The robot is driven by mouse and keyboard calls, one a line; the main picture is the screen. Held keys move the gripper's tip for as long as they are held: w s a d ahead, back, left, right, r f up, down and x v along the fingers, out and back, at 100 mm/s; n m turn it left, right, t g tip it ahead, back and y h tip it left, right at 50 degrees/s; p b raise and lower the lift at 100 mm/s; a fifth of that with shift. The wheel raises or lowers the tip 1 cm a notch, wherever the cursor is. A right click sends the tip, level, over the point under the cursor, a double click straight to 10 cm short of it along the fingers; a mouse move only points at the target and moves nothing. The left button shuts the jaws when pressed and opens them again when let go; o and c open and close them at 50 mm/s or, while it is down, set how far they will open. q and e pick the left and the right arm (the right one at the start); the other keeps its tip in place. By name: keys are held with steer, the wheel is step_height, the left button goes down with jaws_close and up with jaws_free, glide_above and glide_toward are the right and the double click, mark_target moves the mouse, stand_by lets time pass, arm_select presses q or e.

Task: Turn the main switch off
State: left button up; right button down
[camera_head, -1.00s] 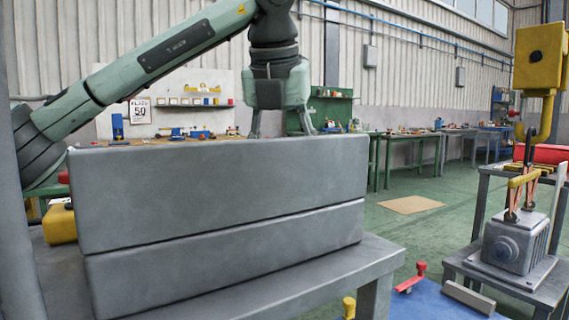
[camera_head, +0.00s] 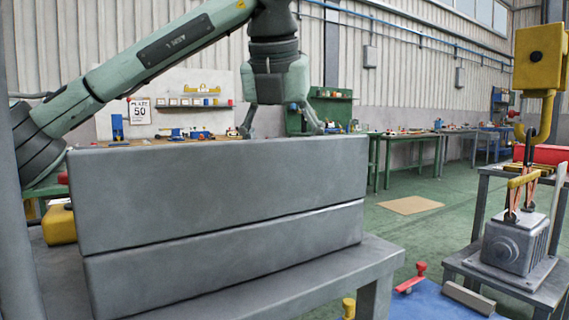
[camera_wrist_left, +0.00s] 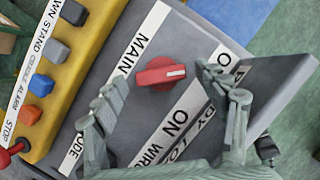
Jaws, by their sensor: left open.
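The main switch is a round red knob (camera_wrist_left: 158,74) with a white mark on its right side, in the left wrist view. It sits on a grey panel (camera_wrist_left: 195,42) between a "MAIN" label and a strip reading "ON". Another label at the right is mostly hidden by my finger. My left gripper (camera_wrist_left: 164,80) is open, one finger on each side of the knob, apparently apart from it. In the head view my left gripper (camera_head: 281,131) is spread behind the top edge of a big grey box (camera_head: 220,195), which hides the switch. My right gripper is not in view.
A yellow strip (camera_wrist_left: 75,60) with several coloured buttons and a red "STOP" part lies left of the knob. A grey plate (camera_wrist_left: 275,88) stands at the right. A yellow hoist hook (camera_head: 538,115) holds a grey motor block (camera_head: 515,240) at the head view's right.

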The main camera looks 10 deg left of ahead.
arm_select(q)
steer(key=v, duration=1.1)
steer(key=shift+s+d+r, duration=0.1)
